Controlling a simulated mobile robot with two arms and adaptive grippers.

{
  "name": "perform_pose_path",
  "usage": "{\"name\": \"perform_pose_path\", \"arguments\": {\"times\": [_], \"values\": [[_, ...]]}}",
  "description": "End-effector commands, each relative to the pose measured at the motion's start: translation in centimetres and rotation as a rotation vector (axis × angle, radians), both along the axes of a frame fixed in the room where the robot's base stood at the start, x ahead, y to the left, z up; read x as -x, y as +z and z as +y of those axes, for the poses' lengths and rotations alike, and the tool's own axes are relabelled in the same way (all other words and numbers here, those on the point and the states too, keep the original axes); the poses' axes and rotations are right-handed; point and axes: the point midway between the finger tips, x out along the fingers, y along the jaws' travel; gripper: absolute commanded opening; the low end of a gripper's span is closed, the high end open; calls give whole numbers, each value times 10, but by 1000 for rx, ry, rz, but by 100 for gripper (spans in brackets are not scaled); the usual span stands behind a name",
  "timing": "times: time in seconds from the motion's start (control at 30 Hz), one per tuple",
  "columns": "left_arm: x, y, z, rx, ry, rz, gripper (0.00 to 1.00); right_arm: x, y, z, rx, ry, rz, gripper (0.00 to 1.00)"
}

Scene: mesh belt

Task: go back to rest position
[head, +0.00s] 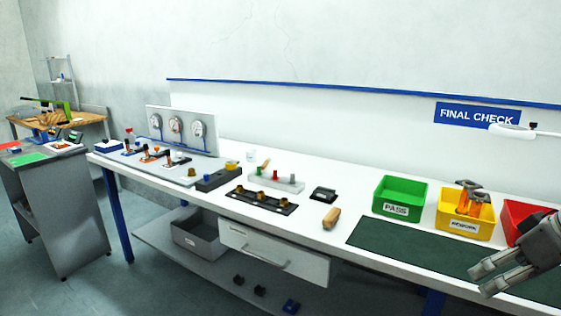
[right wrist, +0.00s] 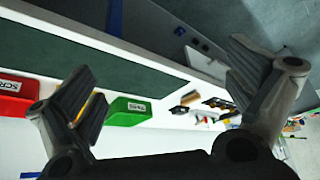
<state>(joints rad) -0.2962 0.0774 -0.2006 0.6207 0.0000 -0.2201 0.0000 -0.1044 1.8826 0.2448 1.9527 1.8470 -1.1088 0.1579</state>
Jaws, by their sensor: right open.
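My right gripper (head: 484,280) is at the lower right of the head view, over the dark green mat (head: 400,251) at the right end of the white bench. Its fingers are spread apart with nothing between them. The right wrist view shows the same two open fingers (right wrist: 165,90), with the bench and bins beyond them. My left gripper is in neither view.
A green PASS bin (head: 399,192), a yellow bin (head: 466,220) with orange-and-grey parts, and a red bin (head: 516,216) stand behind the mat. A wooden-handled brush (head: 331,218) and a black plate with brass fittings (head: 262,200) lie left. Floor at the front left is clear.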

Motion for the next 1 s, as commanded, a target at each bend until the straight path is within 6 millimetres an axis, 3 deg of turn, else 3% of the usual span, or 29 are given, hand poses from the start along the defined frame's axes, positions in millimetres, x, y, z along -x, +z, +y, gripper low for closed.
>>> {"name": "perform_pose_path", "arguments": {"times": [0.17,0.27,0.43,0.6,0.7,0.8,1.0], "values": [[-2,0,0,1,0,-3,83,-27,-27,-51,-42,-108,-84,100],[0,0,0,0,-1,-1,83,-41,-59,-94,-59,-197,-133,100],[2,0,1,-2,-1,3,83,-44,-147,-175,-51,-370,-189,100],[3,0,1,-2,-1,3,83,-15,-261,-229,-1,-506,-176,100],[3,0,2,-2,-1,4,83,14,-331,-243,38,-557,-143,100],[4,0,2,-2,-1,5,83,49,-400,-244,78,-586,-97,100],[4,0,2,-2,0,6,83,129,-527,-208,149,-581,20,100]]}}
